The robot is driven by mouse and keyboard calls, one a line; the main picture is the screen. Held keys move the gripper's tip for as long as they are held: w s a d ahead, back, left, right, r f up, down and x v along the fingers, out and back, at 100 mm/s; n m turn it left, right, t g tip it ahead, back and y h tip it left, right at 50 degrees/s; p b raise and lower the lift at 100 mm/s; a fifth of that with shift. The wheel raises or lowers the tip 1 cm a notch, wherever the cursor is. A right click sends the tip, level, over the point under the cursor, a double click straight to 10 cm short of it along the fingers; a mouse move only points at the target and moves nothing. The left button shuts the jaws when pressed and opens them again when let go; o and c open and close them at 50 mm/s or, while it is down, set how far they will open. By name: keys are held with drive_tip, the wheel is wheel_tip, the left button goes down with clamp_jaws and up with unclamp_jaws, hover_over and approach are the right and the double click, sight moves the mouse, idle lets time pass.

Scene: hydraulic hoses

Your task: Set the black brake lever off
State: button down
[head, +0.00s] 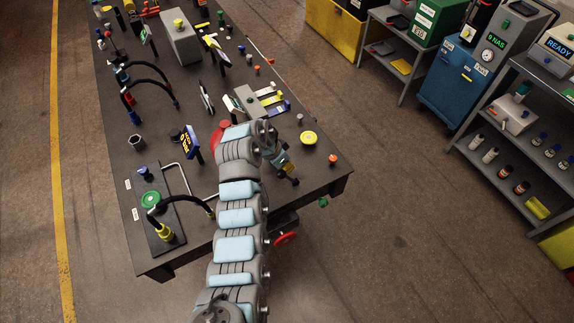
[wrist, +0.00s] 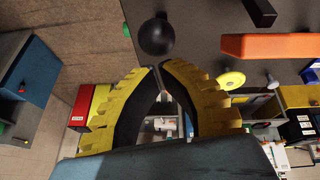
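A round black knob (wrist: 156,35) shows in the wrist view at the top centre, just beyond my fingertips. It looks like the end of the black brake lever, but its stem is hidden, so I cannot tell the lever's position. My gripper (wrist: 158,67) has yellow ribbed fingers with dark inner pads. They curve in until their tips nearly meet, with nothing seen between them. The knob appears apart from the tips. In the head view my gripper (head: 287,170) is over the right front part of the dark bench (head: 325,172); the lever cannot be made out there.
A yellow round knob (head: 308,138) and an orange-red knob (head: 333,159) stand near my gripper. A red handwheel (head: 285,238) sits below the front edge. The floor on the right is clear.

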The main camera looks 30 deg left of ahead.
wheel_tip(320, 180, up, 12)
drive_tip(key=s+a, duration=0.1)
drive_tip(key=shift+a+f, duration=0.25)
drive_tip(key=shift+a, duration=0.15)
idle(0.4)
